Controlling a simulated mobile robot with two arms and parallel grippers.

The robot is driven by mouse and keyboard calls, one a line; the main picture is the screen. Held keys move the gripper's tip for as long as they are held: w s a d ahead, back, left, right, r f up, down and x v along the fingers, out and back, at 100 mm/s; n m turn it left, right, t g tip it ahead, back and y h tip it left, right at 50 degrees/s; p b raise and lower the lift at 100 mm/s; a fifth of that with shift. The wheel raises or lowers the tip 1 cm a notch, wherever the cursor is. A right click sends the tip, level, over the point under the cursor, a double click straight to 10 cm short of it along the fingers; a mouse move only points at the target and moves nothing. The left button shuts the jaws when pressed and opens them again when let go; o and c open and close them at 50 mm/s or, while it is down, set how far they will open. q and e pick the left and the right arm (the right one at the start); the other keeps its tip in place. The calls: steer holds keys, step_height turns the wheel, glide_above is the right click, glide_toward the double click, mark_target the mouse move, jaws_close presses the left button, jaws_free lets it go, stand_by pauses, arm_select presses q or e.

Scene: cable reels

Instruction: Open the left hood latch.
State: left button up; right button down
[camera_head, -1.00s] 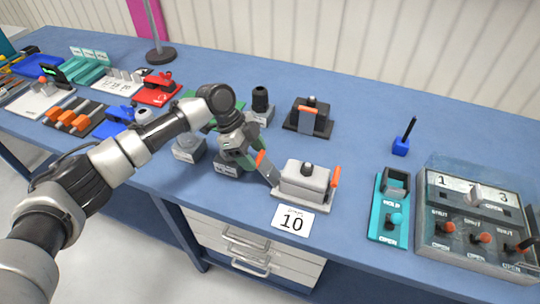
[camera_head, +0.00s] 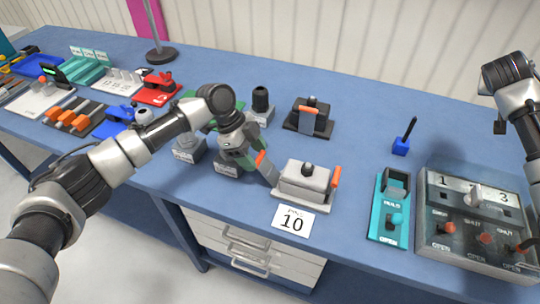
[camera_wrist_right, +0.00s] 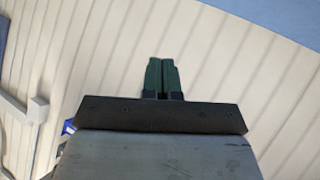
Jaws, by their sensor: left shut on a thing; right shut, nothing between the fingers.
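The grey hood (camera_head: 304,180) with a black knob on top sits on a light base plate at the table's front, behind a card marked 10. Its left latch (camera_head: 267,170), a grey lever with an orange end, leans outward to the left, away from the hood. My left gripper (camera_head: 256,155) is shut on the latch's orange end; its fingers are partly hidden by the gripper body. The right latch (camera_head: 335,178), orange-ended, stands upright against the hood's right side. My right gripper (camera_wrist_right: 163,78) is shut and empty, seen against the wall in the right wrist view.
A dark box with an orange-handled latch (camera_head: 309,118) stands behind the hood. A teal switch plate (camera_head: 386,225), a clear-covered panel (camera_head: 430,240) and a blue pen stand (camera_head: 401,146) are to the right. Grey-based pieces stand close by my left gripper. Table between hood and teal plate is clear.

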arm_select(q)
steer(key=shift+s+f, duration=0.15)
steer(key=shift+f, duration=0.15)
arm_select(e)
steer(key=w+a+r+m+t+y, duration=0.2)
steer(key=a+r, duration=0.4)
steer(key=a, duration=0.1)
arm_select(q)
steer(key=shift+a, duration=0.1)
arm_select(e)
steer(key=n+g+y, duration=0.3)
steer(key=g+y, duration=0.3)
steer(key=y, duration=0.9)
glide_toward(262, 160)
steer(key=shift+g, duration=0.3)
steer(key=x, duration=0.5)
steer(key=shift+w+a+f, duration=0.15)
steer(key=shift+a, duration=0.15)
steer(key=shift+w+a+f, duration=0.1)
steer(key=shift+a+f, duration=0.3)
